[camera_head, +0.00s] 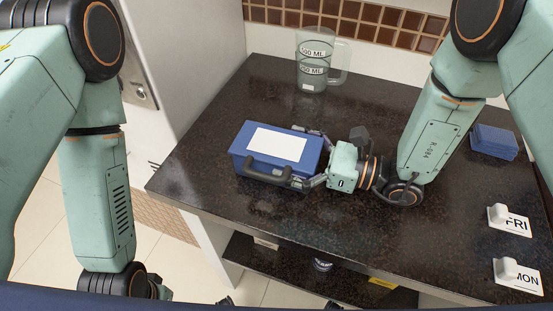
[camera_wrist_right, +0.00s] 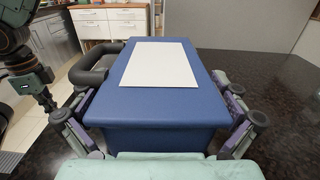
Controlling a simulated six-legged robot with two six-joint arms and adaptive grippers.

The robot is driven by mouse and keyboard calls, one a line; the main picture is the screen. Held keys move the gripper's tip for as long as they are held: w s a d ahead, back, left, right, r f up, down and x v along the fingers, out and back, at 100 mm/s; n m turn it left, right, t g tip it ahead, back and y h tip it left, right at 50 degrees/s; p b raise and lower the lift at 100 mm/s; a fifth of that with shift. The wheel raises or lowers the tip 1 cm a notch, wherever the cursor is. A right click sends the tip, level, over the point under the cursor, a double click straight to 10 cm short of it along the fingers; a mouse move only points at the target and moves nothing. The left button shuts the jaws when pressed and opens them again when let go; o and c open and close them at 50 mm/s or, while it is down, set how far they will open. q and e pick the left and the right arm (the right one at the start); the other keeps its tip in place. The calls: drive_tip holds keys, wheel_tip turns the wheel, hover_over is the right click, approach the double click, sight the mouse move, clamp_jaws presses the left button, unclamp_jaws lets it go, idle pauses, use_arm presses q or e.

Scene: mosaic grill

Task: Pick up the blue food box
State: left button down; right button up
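The blue food box (camera_head: 258,163) has a white label on its lid and a dark handle on its near side. It rests on the black counter in the head view and fills the middle of the right wrist view (camera_wrist_right: 155,112). My right gripper (camera_head: 306,158) is at the box's right end, one finger on each side. Its fingers also flank the box in the right wrist view (camera_wrist_right: 153,108). The gaps are very small, and I cannot tell whether the pads press on it. My left arm hangs at the left; its gripper is mostly cut off at the bottom edge.
A measuring jug (camera_head: 311,75) stands at the back of the black counter (camera_head: 215,130). A smaller blue box (camera_head: 494,143) and white FRI (camera_head: 509,220) and MON (camera_head: 517,276) pieces lie at the right. A shelf (camera_head: 255,255) is below. Counter around the box is clear.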

drive_tip(key=shift+s+d+r, duration=0.1)
drive_tip(key=shift+s+d, duration=0.1)
drive_tip(key=c, duration=0.5)
drive_tip(key=shift+w+a, duration=0.15)
drive_tip(key=shift+a, duration=0.05)
drive_tip(key=c, duration=0.4)
drive_tip(key=shift+d, duration=0.15)
drive_tip(key=c, duration=0.6)
